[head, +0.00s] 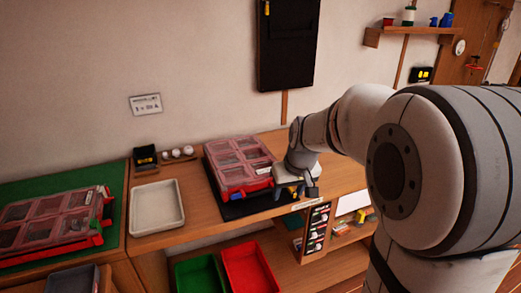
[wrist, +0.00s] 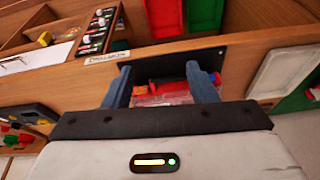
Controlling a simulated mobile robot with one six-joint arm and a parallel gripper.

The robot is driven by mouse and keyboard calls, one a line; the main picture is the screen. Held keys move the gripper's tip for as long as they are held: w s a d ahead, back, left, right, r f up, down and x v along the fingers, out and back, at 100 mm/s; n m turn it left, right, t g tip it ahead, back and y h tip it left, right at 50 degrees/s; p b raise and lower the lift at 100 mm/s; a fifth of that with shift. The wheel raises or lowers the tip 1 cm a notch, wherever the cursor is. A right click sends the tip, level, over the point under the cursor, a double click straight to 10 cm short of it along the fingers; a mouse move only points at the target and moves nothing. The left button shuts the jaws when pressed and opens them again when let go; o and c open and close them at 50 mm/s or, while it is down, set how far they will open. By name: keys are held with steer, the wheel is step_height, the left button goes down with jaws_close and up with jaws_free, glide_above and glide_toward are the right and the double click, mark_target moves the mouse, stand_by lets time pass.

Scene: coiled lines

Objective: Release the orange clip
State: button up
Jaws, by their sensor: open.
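The case (head: 235,160) has a red body and a clear, divided lid. It lies on a black mat (head: 230,212) on the wooden bench. My gripper (head: 297,190) is at the right end of the case's front edge. In the wrist view its two blue-grey fingers (wrist: 160,74) are apart. Between them show part of the red front edge (wrist: 172,86) and a small orange piece, likely the orange clip (wrist: 140,89), nearer the left finger. I cannot tell whether a finger touches it or whether it is fastened. The gripper body hides most of the case there.
A white tray (head: 157,207) stands left of the case. A second clear-lidded case (head: 55,222) lies on a green mat further left. Green (head: 198,273) and red (head: 251,268) bins sit below the bench front. A black panel (head: 288,45) hangs on the wall behind.

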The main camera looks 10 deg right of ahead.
steer(key=w+d+f+n+p, duration=0.1)
steer(key=w+d+f+p, duration=0.1)
steer(key=w, duration=0.5)
steer(key=w+d+f+p, duration=0.1)
steer(key=w+d, duration=0.1)
steer(key=w, duration=0.6)
steer(key=shift+t, duration=0.3)
steer(key=shift+p+x, duration=0.85)
steer(key=shift+x, duration=3.1)
steer(key=shift+a+r, duration=0.1)
steer(key=shift+c, duration=0.4)
steer(key=c, duration=0.9)
steer(key=shift+b, duration=0.4)
